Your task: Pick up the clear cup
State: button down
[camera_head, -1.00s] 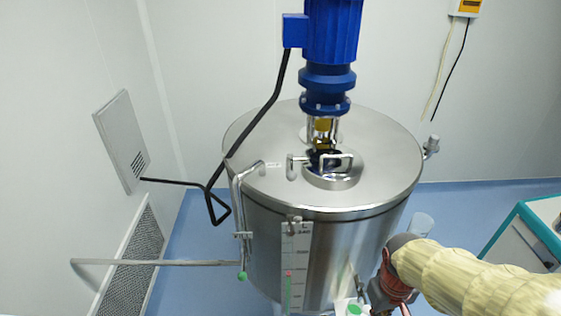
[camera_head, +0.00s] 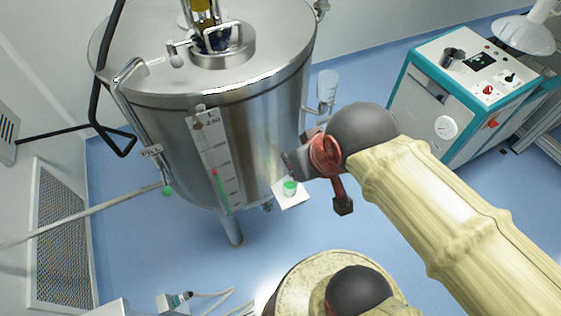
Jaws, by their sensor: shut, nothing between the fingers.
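A clear cup (camera_head: 327,85), see-through and tapered, shows just right of the steel tank (camera_head: 150,120). It appears upright; its support is partly hidden by my arm. My gripper (camera_head: 318,170), red and dark grey, is in front of the tank's right side, lower in the picture than the cup and apart from it in the view. It is shut and empty. My arm hides part of the gripper.
A teal-and-white machine (camera_head: 430,110) stands at the right. Blue floor (camera_head: 380,85) is open between tank and machine.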

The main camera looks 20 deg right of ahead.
aim_at(289, 187)
jog(key=k+j+z, duration=0.15)
jog(key=z, duration=0.2)
jog(key=k+j+z, duration=0.1)
jog(key=k+z, duration=0.35)
jog(key=z, duration=0.25)
